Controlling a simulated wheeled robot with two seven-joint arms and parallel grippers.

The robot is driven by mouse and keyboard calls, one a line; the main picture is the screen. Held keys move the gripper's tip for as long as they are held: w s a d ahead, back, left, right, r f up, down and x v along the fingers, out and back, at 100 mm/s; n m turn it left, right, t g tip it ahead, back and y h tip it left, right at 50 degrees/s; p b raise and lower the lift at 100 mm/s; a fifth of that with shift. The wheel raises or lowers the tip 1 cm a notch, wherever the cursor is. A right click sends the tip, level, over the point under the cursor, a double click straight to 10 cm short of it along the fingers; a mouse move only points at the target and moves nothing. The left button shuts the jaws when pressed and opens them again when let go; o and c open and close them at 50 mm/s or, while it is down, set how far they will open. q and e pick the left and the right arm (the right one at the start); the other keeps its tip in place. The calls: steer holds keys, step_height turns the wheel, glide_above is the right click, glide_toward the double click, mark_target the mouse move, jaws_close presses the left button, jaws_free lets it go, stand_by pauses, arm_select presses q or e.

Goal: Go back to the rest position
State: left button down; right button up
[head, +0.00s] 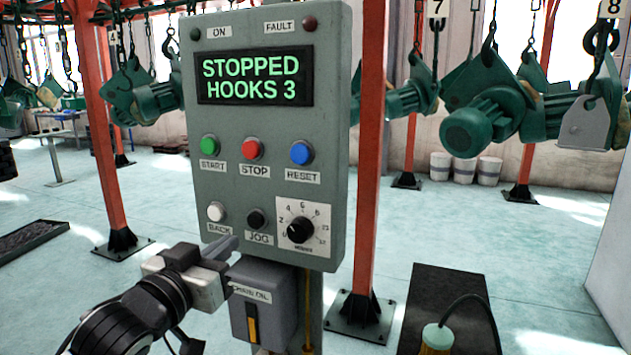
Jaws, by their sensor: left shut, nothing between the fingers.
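My left gripper (224,247) is shut and empty. Its fingertips are in front of the lower left part of the grey control panel (265,195), just below the white BACK button (216,211) and left of the black JOG button (257,219). Whether the fingers touch the panel, I cannot tell. The panel's display (254,76) reads "STOPPED HOOKS 3". Green START, red STOP and blue RESET buttons sit above, and a dial (301,230) is at the lower right. My right gripper is not in view.
A grey box (264,305) with a yellow handle hangs below the panel. Red posts (366,160) stand behind it. Green hoist parts (490,115) hang from chains on both sides. A dark mat (445,300) with a corded item lies at the lower right. Pale floor is open between.

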arm_select(q)
steer(key=s+f+g+y, duration=0.15)
steer(key=s+f, duration=0.25)
steer(key=f, duration=0.6)
steer(key=s+f+g, duration=0.2)
steer(key=s+f, duration=0.1)
steer(key=f, duration=0.7)
steer(key=s+f+n+g+y, duration=0.1)
steer(key=s+f+g+y, duration=0.1)
steer(key=s+f, duration=1.3)
steer(key=shift+s+d+f+g, duration=0.35)
steer(key=shift+s+f+g, duration=0.05)
steer(key=shift+s+g, duration=0.4)
